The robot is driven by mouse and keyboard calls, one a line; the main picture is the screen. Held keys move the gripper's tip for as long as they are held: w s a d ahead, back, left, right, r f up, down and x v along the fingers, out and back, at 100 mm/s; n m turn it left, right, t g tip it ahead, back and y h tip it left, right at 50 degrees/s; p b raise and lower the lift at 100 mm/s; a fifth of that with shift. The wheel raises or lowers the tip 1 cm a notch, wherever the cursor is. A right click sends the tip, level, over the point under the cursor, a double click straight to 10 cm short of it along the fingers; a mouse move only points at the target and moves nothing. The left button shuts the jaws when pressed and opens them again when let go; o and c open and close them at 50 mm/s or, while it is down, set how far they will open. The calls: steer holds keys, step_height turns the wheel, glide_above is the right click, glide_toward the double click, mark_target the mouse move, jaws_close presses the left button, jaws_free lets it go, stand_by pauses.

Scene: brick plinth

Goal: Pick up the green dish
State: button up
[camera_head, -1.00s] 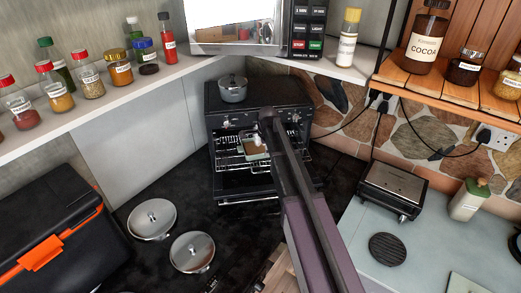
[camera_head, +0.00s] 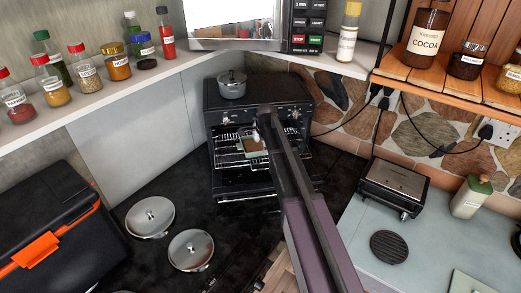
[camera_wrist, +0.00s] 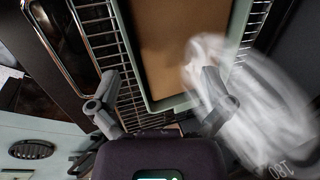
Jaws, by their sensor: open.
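The green dish (camera_wrist: 172,102) is a pale green rectangular dish with a brown inside, lying on a wire rack in the wrist view. In the head view the dish (camera_head: 252,146) sits inside the open oven, partly hidden by my arm. My gripper (camera_wrist: 158,92) is open and empty, its fingers spread at the near end of the dish. The left finger is outside the dish's left edge, and the right finger is near its right corner. I cannot tell whether either finger touches it. My fingertips are hard to make out in the head view.
The black oven (camera_head: 212,112) has wire racks around the dish and a pot (camera_head: 232,84) on top. A blurred white shape (camera_wrist: 240,100) covers the right of the wrist view.

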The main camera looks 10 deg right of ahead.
steer(key=shift+b+x, duration=1.05)
steer(key=shift+x, duration=0.4)
steer(key=c, duration=0.9)
steer(key=shift+s+r, duration=0.15)
jaws_close()
